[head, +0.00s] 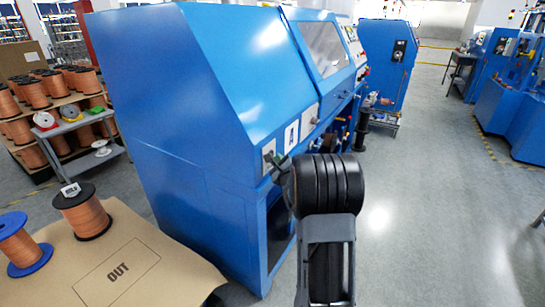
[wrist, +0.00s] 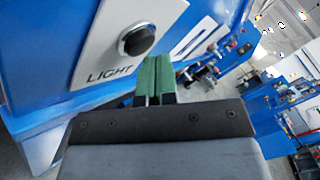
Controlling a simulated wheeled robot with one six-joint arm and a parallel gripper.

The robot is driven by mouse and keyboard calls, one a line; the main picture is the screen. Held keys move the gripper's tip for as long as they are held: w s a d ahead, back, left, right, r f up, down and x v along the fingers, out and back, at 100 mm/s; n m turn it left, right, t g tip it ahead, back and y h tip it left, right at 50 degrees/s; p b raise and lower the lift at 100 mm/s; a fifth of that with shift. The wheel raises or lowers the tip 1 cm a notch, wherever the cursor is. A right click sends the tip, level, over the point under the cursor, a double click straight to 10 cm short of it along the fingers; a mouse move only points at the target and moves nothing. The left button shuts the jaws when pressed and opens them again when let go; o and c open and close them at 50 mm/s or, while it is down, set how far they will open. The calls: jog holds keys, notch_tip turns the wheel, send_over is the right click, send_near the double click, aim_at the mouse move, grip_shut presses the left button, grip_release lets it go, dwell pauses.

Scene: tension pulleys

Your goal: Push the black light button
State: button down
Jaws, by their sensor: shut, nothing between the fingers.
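The black light button (wrist: 138,40) is a round black cap in a silver ring on a light plate (wrist: 108,50) marked "LIGHT", in the upper left of the wrist view. In the head view the plate (head: 268,152) is on the side of the blue machine, and the button is hidden or too small to make out. My gripper (wrist: 156,62) has green fingers that are shut with nothing between them. In the wrist picture the fingertips lie below and to the right of the button, apart from it. In the head view my gripper (head: 277,160) is close in front of the plate.
The blue machine (head: 215,90) fills the middle. A table (head: 175,255) marked "OUT" bears copper spools (head: 85,215) at the lower left. More spools on pallets (head: 50,90) stand behind. The grey floor (head: 440,200) on the right is clear.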

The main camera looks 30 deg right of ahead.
jog(key=shift+w+a, duration=0.1)
dwell(0.6)
jog(key=shift+w+a+b, duration=0.15)
jog(key=shift+w+b, duration=0.15)
jog(key=shift+s, duration=0.15)
jog(key=shift+s+d, duration=0.2)
jog(key=shift+s, duration=0.05)
dwell(0.4)
jog(key=s+d, duration=0.3)
jog(key=s, duration=0.2)
jog(key=shift+s, duration=0.15)
dwell(0.7)
